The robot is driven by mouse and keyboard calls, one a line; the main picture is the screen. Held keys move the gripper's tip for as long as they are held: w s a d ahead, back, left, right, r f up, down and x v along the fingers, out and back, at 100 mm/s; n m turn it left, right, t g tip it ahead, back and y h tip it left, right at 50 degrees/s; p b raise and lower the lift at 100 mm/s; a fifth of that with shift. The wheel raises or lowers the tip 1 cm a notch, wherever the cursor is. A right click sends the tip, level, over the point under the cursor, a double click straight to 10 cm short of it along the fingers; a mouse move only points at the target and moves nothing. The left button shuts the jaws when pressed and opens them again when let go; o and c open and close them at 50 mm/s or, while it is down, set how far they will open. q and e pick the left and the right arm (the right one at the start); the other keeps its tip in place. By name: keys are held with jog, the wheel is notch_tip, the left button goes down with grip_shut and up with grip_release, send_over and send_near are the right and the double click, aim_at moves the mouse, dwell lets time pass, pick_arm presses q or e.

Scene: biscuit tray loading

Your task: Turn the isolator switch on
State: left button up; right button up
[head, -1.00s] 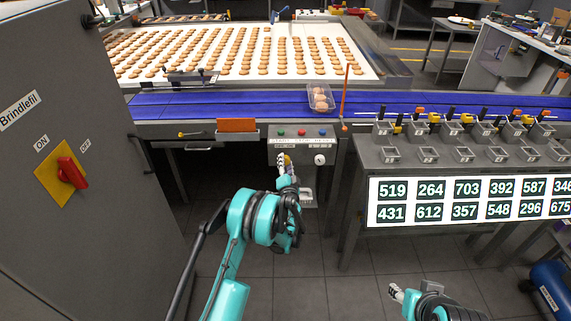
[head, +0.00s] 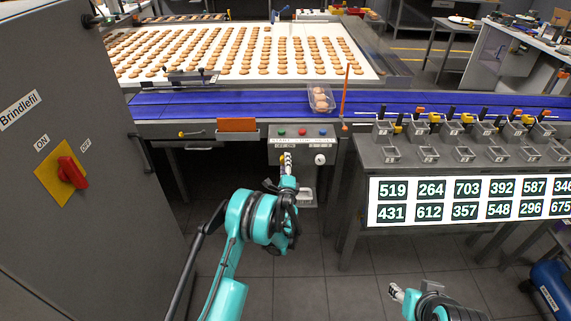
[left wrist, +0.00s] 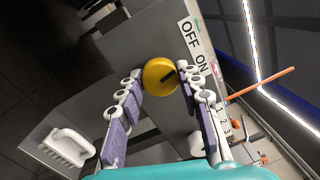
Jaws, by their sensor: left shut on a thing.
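A red rotary handle on a yellow plate (head: 62,175), marked ON and OFF, is on the grey cabinet at the left of the head view. My left gripper (head: 286,158) is away from it, at the control box (head: 277,144) under the blue conveyor. In the left wrist view, my left gripper (left wrist: 160,90) has its fingers on both sides of a round yellow knob (left wrist: 156,72), shut on it. The knob's black mark slants toward the OFF/ON label (left wrist: 195,48), roughly at ON. My right gripper (head: 397,292) is low at the right, its jaw gap unclear.
The box has green, red and blue buttons (head: 302,132) and a white dial (head: 320,160). A clear biscuit tray (head: 312,91) sits on the blue conveyor (head: 220,103). A bench with number displays (head: 470,200) stands right. The floor between cabinet and bench is clear.

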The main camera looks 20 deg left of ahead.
pick_arm(q)
jog(key=shift+m, duration=1.2)
jog(key=o, duration=1.2)
jog(key=shift+c, duration=0.2)
jog(key=v, duration=0.7)
jog(key=shift+s, duration=0.3)
